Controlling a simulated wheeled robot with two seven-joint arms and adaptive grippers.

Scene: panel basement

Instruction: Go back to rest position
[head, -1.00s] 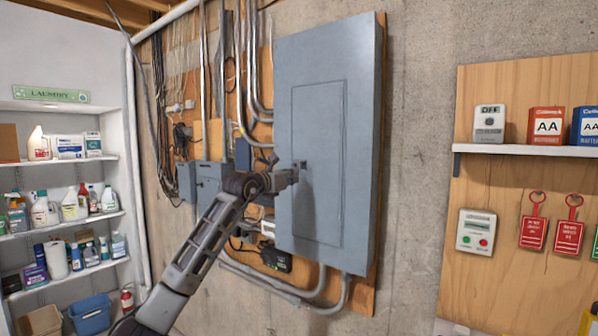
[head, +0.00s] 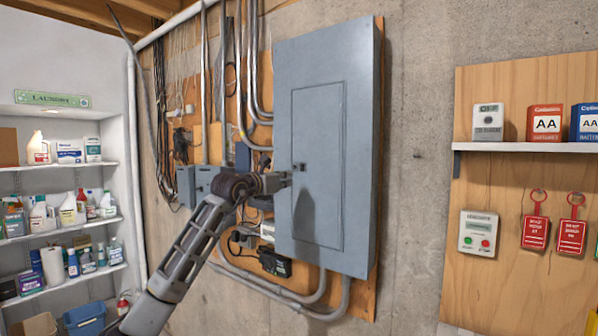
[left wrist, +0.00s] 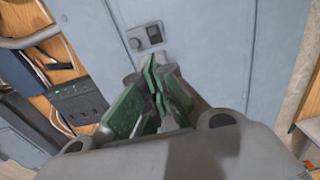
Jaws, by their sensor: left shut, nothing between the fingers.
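My left gripper (head: 286,181) is in front of the left side of the grey electrical panel (head: 325,225), close to the panel door's latch (head: 299,167). The panel door is closed. In the left wrist view, my left gripper's green-padded fingers (left wrist: 160,85) are together and hold nothing. The latch (left wrist: 145,37) shows just beyond the fingertips there, on the grey panel (left wrist: 215,50); I cannot tell whether the fingers touch it. My right gripper is in neither view.
Conduits (head: 252,60) and small grey boxes (head: 187,185) are on the wall left of the panel. Laundry shelves (head: 60,165) stand at the far left. A wooden board (head: 480,75) with a shelf (head: 530,148) and red tags (head: 535,232) is at the right. Bare concrete wall lies between.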

